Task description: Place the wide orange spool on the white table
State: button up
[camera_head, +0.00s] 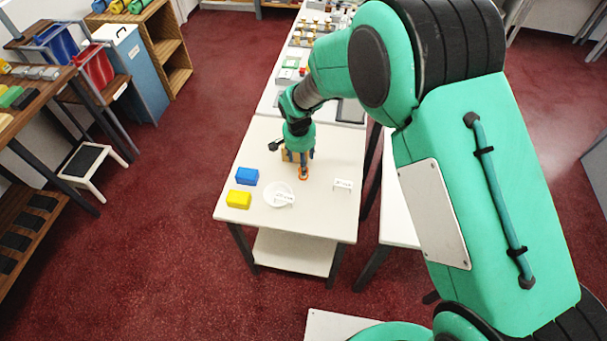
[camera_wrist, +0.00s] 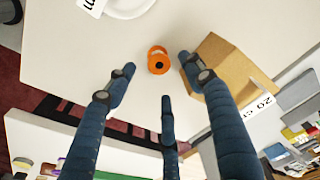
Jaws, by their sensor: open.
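The orange spool (camera_head: 303,174) is on the white table (camera_head: 325,215), right under my gripper (camera_head: 300,157). In the wrist view the spool (camera_wrist: 158,61) has a dark hole facing the camera and bare white table (camera_wrist: 75,50) around it. My gripper (camera_wrist: 158,76) is open, its blue fingers spread apart with nothing between them. The spool lies just beyond the fingertips, near the gap between the two upper ones. I cannot tell whether any finger touches it.
A cardboard box (camera_wrist: 228,72) stands close beside the right finger. A blue block (camera_head: 247,176), a yellow block (camera_head: 238,199), a white plate (camera_head: 274,188) and a label card (camera_head: 343,184) are also on the table. The table's front right is clear.

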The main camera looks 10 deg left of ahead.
jog(key=shift+w+f, duration=0.15)
jog(key=shift+f, duration=0.95)
jog(key=shift+f, duration=0.15)
jog(key=shift+w+d+f+b, duration=0.15)
jog(key=shift+f+b, duration=0.2)
jog(key=shift+f, duration=0.9)
jog(key=shift+w+d+f+b, duration=0.1)
jog(key=shift+f+b, duration=0.2)
jog(key=shift+f, duration=0.9)
jog(key=c, duration=1.1)
jog(key=shift+r, duration=0.1)
